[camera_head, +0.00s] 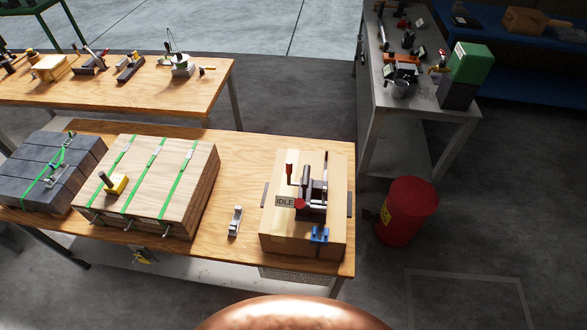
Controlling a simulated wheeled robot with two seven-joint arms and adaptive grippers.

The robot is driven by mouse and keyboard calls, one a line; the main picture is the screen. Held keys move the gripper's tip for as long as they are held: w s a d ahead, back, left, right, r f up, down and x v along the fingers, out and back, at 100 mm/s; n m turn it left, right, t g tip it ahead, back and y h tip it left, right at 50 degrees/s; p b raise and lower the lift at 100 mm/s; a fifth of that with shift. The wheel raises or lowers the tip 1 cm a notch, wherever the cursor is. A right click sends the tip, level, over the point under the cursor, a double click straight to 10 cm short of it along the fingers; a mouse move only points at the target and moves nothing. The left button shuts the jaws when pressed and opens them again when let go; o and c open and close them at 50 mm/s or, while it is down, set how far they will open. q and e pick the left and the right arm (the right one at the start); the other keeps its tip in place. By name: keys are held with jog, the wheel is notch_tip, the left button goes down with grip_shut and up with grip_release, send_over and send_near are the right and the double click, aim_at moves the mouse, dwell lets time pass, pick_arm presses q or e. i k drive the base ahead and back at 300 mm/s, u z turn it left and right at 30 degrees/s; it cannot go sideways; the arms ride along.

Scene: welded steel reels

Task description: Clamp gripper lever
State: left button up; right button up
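A dark clamp device (313,198) is mounted on a light wooden block (272,240) at the right end of the near table. A lever with a red grip (289,172) stands roughly upright at its left side. A red knob (299,204) sits lower, beside a label reading "IDLE" (284,202). A small blue bracket (320,234) is at the front of the block. I cannot tell which of these parts is the gripper lever. Neither of my grippers shows in the head view.
On the near table (240,165), a small metal part (235,221) lies left of the block. Further left are a green-strapped wooden crate (200,180) and a grey strapped stack (30,165). A red drum (408,208) stands on the floor to the right. Other tables with tools stand behind.

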aim_at(289, 163)
jog(key=k, duration=0.9)
jog(key=z, duration=1.7)
jog(key=i, duration=3.55)
jog(key=u, duration=4.05)
jog(key=i, duration=0.5)
jog(key=u, duration=0.05)
